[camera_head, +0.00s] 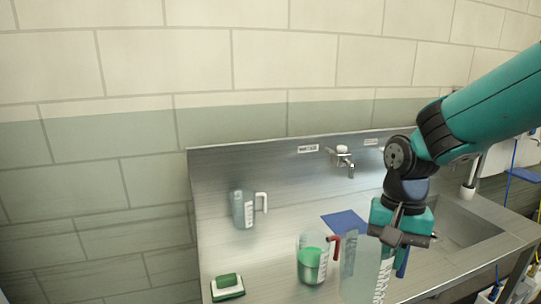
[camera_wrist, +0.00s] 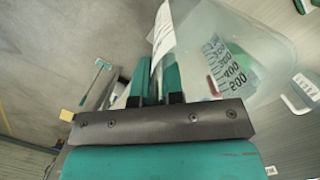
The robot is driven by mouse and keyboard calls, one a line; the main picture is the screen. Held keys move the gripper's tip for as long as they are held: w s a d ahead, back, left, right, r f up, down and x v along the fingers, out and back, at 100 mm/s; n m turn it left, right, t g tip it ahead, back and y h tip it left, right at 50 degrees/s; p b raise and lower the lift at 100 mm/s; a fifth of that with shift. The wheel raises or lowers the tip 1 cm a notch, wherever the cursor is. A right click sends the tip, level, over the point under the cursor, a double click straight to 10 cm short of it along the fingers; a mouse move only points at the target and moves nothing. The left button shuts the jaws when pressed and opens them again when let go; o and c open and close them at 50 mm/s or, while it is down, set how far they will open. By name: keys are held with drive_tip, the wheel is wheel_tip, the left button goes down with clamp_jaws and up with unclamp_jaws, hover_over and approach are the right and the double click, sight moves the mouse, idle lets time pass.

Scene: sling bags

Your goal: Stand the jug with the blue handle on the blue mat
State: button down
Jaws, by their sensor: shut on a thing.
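The jug with the blue handle (camera_head: 359,268) is clear and looks close to upright at the front of the steel counter. My gripper (camera_head: 401,240) is above its right side, shut on the blue handle (camera_head: 403,263). The wrist view shows the fingers (camera_wrist: 158,82) together beside the jug's clear wall with printed numbers (camera_wrist: 232,65). The jug's base is cut off by the head view's lower edge, so I cannot tell whether it touches the counter. The blue mat (camera_head: 342,220) lies flat behind the jug, partly covered by it in the head view, with nothing seen standing on it.
A red-handled jug with green contents (camera_head: 312,264) stands just left of the held jug. A white-handled jug (camera_head: 244,209) stands at the back left. A tap (camera_head: 345,160) is behind the mat; a sink basin (camera_head: 462,228) is right.

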drive_tip(key=d+f+n, duration=0.2)
drive_tip(key=d+f, duration=0.2)
drive_tip(key=f, duration=0.7)
drive_tip(key=w+d+f+n, duration=0.1)
drive_tip(key=d+f, duration=0.3)
drive_tip(key=f, duration=0.8)
drive_tip(key=shift+d+f+n+h, duration=0.15)
drive_tip(key=shift+d+n+h, duration=0.25)
drive_tip(key=shift+n, duration=0.5)
